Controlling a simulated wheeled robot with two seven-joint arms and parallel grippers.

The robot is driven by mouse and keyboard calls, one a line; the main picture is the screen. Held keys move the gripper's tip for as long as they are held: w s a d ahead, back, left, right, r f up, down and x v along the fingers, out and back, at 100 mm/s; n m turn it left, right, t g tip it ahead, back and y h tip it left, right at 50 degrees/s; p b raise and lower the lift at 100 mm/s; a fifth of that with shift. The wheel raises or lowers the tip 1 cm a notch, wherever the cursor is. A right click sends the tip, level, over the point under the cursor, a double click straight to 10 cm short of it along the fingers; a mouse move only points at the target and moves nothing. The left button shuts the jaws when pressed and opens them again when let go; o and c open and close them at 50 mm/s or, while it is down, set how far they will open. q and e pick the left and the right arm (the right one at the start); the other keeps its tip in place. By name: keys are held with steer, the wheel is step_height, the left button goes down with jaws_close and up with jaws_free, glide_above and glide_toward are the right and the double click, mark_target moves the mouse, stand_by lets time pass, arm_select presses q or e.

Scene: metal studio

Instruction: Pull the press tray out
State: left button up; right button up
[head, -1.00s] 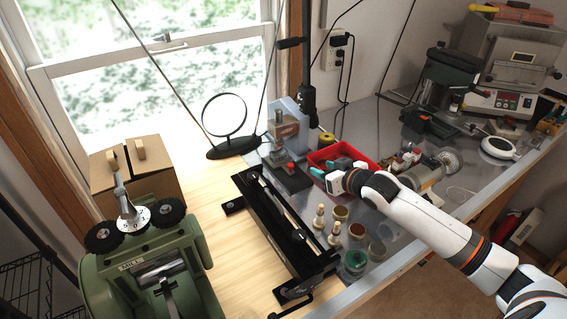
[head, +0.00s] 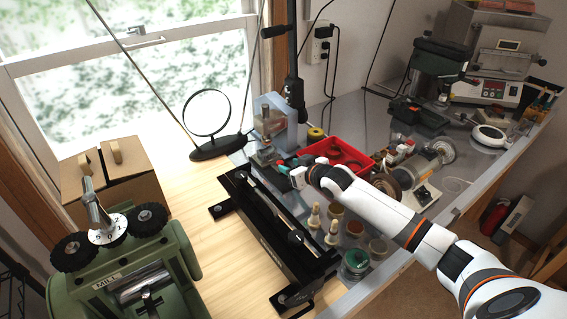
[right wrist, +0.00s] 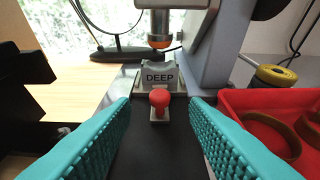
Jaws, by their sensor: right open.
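The press (head: 270,122) stands at the back of the metal bench, beside the window. In the right wrist view its tray holds a grey block marked DEEP (right wrist: 159,76) and has a red round knob (right wrist: 159,98) at its front. The plunger (right wrist: 160,28) hangs above the block. My right gripper (head: 286,169) is at the front of the press. Its teal fingers also show in the right wrist view (right wrist: 160,130), open and empty, one on each side of the knob's line. The knob appears just beyond the fingertips, without visible contact. My left gripper is out of view.
A red bin (head: 343,152) with rings stands close to the right of my gripper. A black rail-like frame (head: 270,230) lies to the left and front. Small brushes and jars (head: 354,261) stand in front. A round magnifier (head: 207,115) stands behind left.

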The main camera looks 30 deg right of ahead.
mark_target(281, 163)
steer(key=shift+x, duration=2.35)
jaws_close()
